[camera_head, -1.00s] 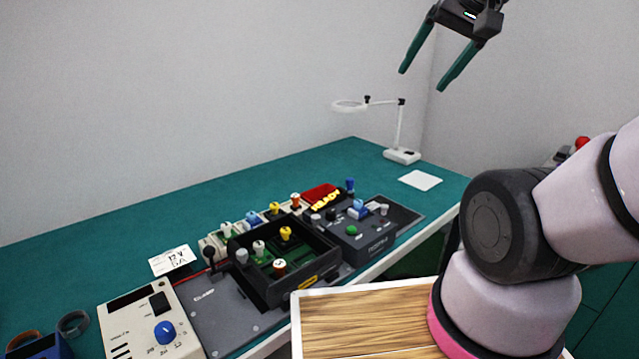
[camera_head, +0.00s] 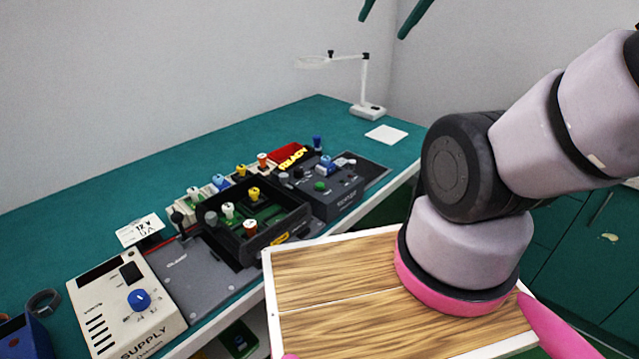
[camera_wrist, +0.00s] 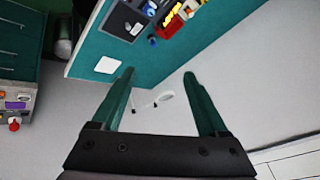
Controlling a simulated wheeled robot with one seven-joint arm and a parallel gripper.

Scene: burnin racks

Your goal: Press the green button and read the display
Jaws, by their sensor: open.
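The green button (camera_head: 320,186) sits on top of a dark grey tester box (camera_head: 334,200) on the green bench. Beside it are a blue part and small grey knobs. A red block with yellow READY lettering (camera_head: 292,158) stands behind the box. A dark display window (camera_head: 100,273) shows on the beige supply unit, with no figures that I can make out. My gripper (camera_head: 388,18) is cut off at the top edge, high above the bench and away from the button. In the wrist view my gripper (camera_wrist: 165,90) is open and empty.
The beige supply unit (camera_head: 128,310) with a blue knob stands at the front left. A black open tray (camera_head: 262,245) holds several coloured plugs. A magnifier lamp (camera_head: 368,108) and a white sheet (camera_head: 386,134) are at the back. The bench's back left is clear.

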